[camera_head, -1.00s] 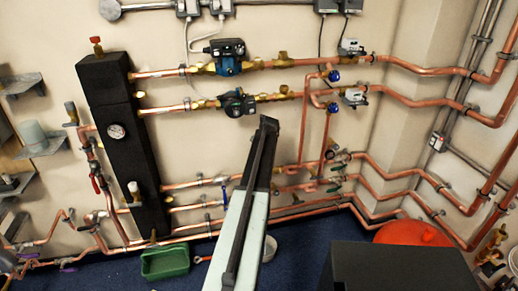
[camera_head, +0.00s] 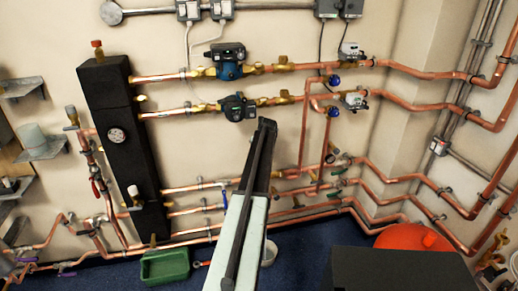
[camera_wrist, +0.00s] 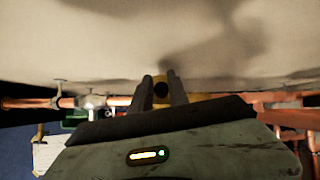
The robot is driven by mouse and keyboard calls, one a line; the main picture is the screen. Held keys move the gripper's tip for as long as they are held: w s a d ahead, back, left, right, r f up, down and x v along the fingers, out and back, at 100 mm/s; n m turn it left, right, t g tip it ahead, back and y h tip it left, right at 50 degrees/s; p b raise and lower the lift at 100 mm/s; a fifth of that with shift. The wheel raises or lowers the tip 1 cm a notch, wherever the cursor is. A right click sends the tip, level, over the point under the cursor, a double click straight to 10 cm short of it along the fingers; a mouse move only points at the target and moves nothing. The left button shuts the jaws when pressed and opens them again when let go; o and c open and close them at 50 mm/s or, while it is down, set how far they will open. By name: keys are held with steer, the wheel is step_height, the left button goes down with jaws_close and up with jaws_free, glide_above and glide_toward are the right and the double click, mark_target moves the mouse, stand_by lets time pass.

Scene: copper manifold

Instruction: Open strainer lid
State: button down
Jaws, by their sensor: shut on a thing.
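In the wrist view my gripper (camera_wrist: 160,78) has its two dark fingers close together, one on each side of a small brass piece (camera_wrist: 161,84) with a dark round centre. The jaws are shut on this piece. It looks like the strainer lid, but it is dark and small, so I cannot tell whether it has turned. More brass body (camera_wrist: 200,97) shows behind the right finger.
Copper pipes (camera_head: 300,65) run along the wall, with blue-and-black pumps (camera_head: 229,61) and a tall black manifold block (camera_head: 122,150). A green tray (camera_head: 165,266) and an orange-red round object (camera_head: 410,238) are on the blue floor. A black box (camera_head: 400,270) is at front right.

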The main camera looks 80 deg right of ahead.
steer(key=c, duration=1.3)
jaws_free()
steer(key=shift+w, duration=0.3)
steer(key=shift+s, duration=0.15)
steer(key=p+v, duration=0.6)
steer(key=v, duration=0.1)
steer(key=shift+a+r, duration=0.3)
